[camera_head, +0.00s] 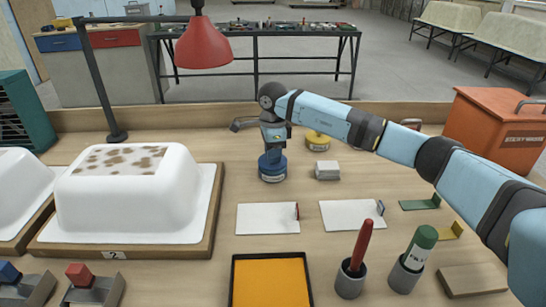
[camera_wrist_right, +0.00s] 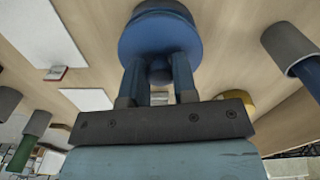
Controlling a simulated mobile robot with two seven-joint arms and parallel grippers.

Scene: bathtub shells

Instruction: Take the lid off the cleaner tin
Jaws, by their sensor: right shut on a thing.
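The blue cleaner tin (camera_head: 272,172) stands on the workbench near the middle, with a pale label band low on its side. Its round blue lid (camera_wrist_right: 160,35) with a small knob fills the top middle of the right wrist view. My right gripper (camera_head: 272,149) points down onto the top of the tin. In the right wrist view, its two blue fingers (camera_wrist_right: 159,62) are shut on the lid's knob, one on each side. I cannot tell whether the lid is seated or slightly raised. My left gripper is not in view.
A yellow tin (camera_head: 317,140) and a grey block (camera_head: 327,170) stand close right of the blue tin. White cards (camera_head: 267,219) and an orange-yellow tray (camera_head: 270,280) lie in front. A white tub shell (camera_head: 130,205) is at left, a red lamp (camera_head: 203,45) above.

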